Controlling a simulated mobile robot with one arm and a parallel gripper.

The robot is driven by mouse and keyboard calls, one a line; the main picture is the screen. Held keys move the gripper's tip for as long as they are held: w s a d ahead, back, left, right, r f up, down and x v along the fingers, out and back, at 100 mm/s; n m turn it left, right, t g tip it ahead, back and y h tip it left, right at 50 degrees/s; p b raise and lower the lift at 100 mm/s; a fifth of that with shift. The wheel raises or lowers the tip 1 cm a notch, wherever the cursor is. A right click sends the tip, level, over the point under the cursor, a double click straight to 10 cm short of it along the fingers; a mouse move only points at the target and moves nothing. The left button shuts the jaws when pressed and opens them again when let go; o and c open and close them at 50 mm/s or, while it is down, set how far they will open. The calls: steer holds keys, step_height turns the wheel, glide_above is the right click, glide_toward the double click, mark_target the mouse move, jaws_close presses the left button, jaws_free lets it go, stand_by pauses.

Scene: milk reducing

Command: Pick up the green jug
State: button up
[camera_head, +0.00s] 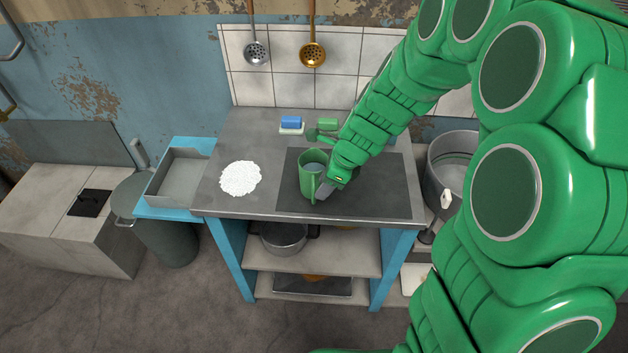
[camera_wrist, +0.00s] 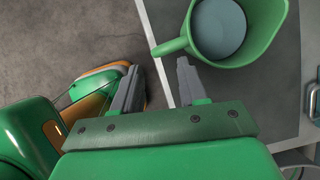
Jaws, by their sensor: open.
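The green jug (camera_head: 308,163) stands upright on the dark mat (camera_head: 375,180) on the worktop. In the wrist view the jug (camera_wrist: 263,22) is at the top right, with a grey-blue round bottom or content inside. Its handle (camera_wrist: 171,46) points left, just ahead of my fingertips. My gripper (camera_wrist: 159,66) is open and empty, its two grey fingers apart on either side of the handle's line. The handle does not appear to be between them. In the head view my gripper (camera_head: 325,190) is low at the jug's right front side, close to the handle.
A white round patch (camera_head: 240,178) lies left of the mat. Blue (camera_head: 291,121) and green (camera_head: 328,124) blocks sit at the back. A grey tray (camera_head: 180,175) is at the left, a large metal pot (camera_head: 453,170) at the right. Ladles (camera_head: 313,53) hang on the tiled wall.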

steer(key=shift+x, duration=3)
steer(key=shift+s, duration=0.1)
steer(key=shift+c, duration=0.2)
jaws_close()
